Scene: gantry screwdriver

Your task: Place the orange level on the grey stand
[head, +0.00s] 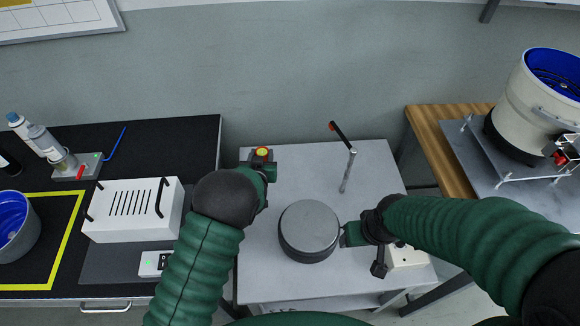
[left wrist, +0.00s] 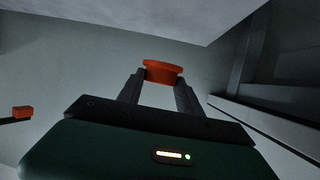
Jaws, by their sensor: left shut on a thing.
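The orange level (head: 262,152) is small and round with a yellow top. My left gripper (head: 263,161) is shut on it, over the back left part of the table. In the left wrist view the level (left wrist: 163,72) sits between the two fingertips (left wrist: 161,84). A round dark grey drum (head: 309,229), which looks like the grey stand, is on the table to the right of and nearer than the level, apart from it. My right gripper (head: 352,234) is at the drum's right side. Its fingers are too hidden to tell whether they are open or touching it.
The light grey table (head: 290,165) is clear at the back middle. A thin metal post with a black, red-tipped lever (head: 342,136) stands behind the drum. A white box (head: 132,209) is on the black bench at left. A white bowl feeder (head: 535,100) stands at right.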

